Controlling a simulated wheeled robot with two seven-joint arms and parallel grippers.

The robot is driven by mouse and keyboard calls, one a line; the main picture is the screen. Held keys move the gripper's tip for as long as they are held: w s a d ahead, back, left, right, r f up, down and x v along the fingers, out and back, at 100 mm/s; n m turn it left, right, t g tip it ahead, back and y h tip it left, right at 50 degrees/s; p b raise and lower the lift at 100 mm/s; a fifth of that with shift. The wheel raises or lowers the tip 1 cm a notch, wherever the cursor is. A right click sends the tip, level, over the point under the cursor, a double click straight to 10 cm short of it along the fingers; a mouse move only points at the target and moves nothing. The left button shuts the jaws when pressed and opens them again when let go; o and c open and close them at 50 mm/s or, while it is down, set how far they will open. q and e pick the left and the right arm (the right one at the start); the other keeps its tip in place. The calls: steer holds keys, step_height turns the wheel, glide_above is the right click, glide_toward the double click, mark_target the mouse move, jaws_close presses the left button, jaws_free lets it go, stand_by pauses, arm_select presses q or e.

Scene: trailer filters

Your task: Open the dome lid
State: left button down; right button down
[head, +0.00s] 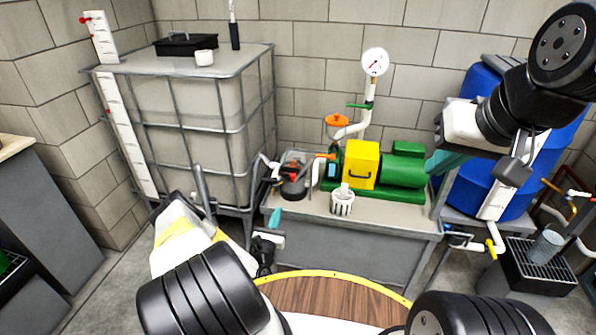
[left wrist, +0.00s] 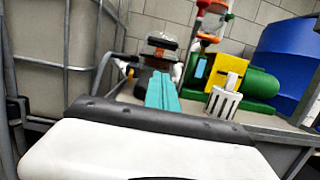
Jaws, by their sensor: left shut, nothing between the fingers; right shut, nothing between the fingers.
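A small dark-based unit with a clear, dome-like top and red parts (head: 293,167) stands at the left end of the bench; I take its top for the dome lid. It also shows in the left wrist view (left wrist: 160,46), partly behind my fingers, and looks closed, though it is too small to be sure. My left gripper (head: 275,218) is shut and empty, in front of the bench's left end and apart from the unit. Its teal fingers point toward the unit in the left wrist view (left wrist: 162,92). My right gripper (head: 445,162) is shut and empty, before the blue barrel.
A yellow and green pump (head: 362,166) and a white slotted basket (head: 342,202) stand on the grey bench (head: 400,218). A caged tank (head: 185,115) is at left, a blue barrel (head: 515,190) at right. A gauge (head: 375,62) rises behind the pump.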

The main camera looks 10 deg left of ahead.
arm_select(q)
glide_toward(292, 165)
steer(key=shift+w+a+f, duration=0.25)
steer(key=shift+w+f, duration=0.45)
steer(key=shift+w, duration=0.05)
steer(key=shift+w+a+f, duration=0.25)
steer(key=shift+w+f, duration=0.45)
steer(key=shift+w+r, duration=0.2)
steer(key=shift+r, duration=1.2)
